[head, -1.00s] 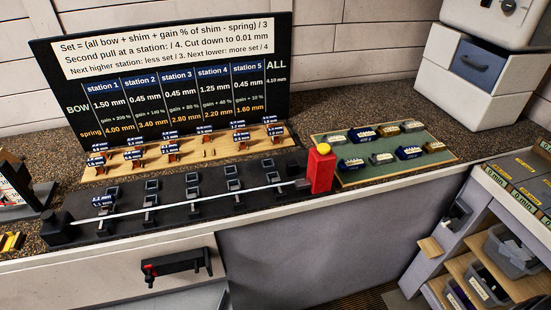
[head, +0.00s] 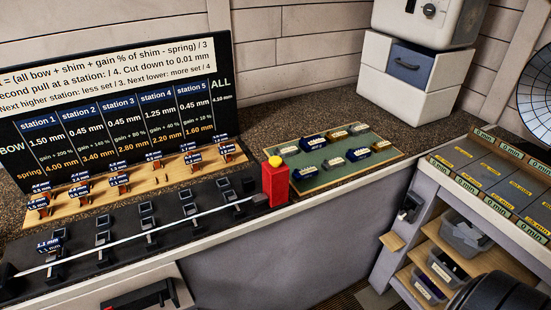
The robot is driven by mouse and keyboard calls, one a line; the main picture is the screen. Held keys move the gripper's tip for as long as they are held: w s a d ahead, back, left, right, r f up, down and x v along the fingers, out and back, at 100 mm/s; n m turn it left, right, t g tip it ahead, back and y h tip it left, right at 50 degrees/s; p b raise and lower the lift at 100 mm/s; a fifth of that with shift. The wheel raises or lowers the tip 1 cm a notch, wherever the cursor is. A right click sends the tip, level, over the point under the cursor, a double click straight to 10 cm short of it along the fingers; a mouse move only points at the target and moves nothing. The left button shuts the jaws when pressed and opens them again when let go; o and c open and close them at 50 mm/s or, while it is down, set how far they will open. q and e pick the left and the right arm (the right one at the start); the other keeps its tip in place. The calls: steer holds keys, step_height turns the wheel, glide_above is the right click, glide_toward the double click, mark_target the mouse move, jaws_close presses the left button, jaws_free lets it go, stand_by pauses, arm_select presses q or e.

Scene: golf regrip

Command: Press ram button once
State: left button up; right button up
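The ram button appears to be the round yellow button (head: 275,161) on top of an upright red box (head: 275,186). The box stands at the right end of a black straightening bench (head: 190,232) on the counter. A long pale shaft (head: 130,245) lies across several small black supports, its right end close to the red box. Nothing touches the button. Neither of my grippers shows in the head view.
A green tray (head: 322,180) with several labelled blocks lies right of the red box. A wooden rack (head: 125,188) and a black sign (head: 120,110) stand behind the bench. A shelf unit (head: 410,255) with bins is at right. A dark rounded part fills the lower right corner.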

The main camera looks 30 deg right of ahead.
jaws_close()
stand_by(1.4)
